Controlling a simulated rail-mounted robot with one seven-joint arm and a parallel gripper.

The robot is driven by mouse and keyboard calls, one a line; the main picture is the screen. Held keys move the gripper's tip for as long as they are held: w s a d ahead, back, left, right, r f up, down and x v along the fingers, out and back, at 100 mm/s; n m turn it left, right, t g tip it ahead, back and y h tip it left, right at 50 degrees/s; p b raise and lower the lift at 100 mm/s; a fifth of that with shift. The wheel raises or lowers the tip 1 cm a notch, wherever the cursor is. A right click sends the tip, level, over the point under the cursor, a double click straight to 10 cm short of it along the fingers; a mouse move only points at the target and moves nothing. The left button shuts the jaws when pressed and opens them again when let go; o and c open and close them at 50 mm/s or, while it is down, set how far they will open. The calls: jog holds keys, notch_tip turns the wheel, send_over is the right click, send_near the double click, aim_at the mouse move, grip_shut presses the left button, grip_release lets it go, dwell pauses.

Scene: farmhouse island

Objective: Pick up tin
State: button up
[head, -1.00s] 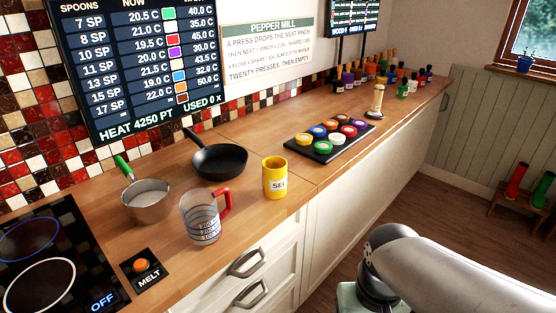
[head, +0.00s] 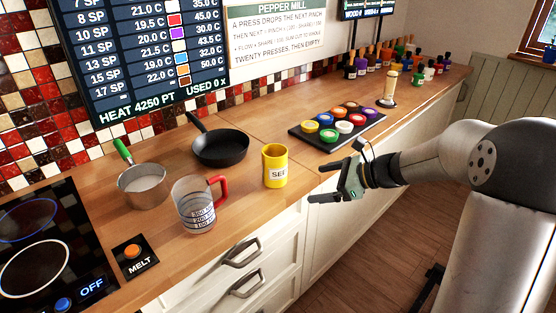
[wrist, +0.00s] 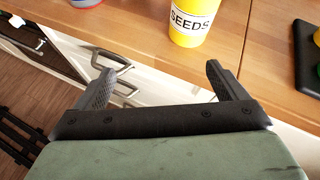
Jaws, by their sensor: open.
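The yellow tin (head: 275,165) stands upright near the counter's front edge, its label partly readable in the head view. In the wrist view the tin (wrist: 192,32) shows the word SEEDS, its top cut off by the frame. My gripper (head: 319,182) is open and empty, to the right of the tin and in front of the counter edge. In the wrist view the two fingers of my gripper (wrist: 160,70) are spread wide, with the tin beyond them and apart from them, toward the right finger.
A measuring jug with a red handle (head: 196,207) stands left of the tin. A pan (head: 222,147) and a saucepan (head: 143,190) are behind and left. A black tray (head: 301,136) of coloured lids lies right. Drawer handles (head: 243,253) stick out below the counter.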

aim_at(285, 172)
jog(key=w+a+f, duration=0.1)
jog(key=w+a, duration=0.1)
jog(key=w+a+f+m+p, duration=0.1)
jog(key=w+a, duration=0.2)
jog(key=w+a+f+m+t, duration=0.1)
jog(key=w+a, duration=0.1)
jog(key=w, duration=0.1)
jog(key=shift+w+a+f+y, duration=0.15)
jog(key=shift+a+f+y, duration=0.15)
jog(key=shift+a, duration=0.1)
jog(key=shift+w+r+p+x, duration=0.15)
jog(key=shift+p+x, duration=0.2)
jog(key=shift+x, duration=0.7)
jog(key=shift+r+p+x, duration=0.15)
jog(key=shift+p+x, duration=0.15)
jog(key=shift+x, duration=0.7)
jog(key=shift+w+r+p+x, duration=0.15)
jog(key=shift+p+x, duration=0.2)
jog(key=shift+x, duration=0.7)
jog(key=shift+s+a, duration=0.1)
jog(key=c, duration=1.1)
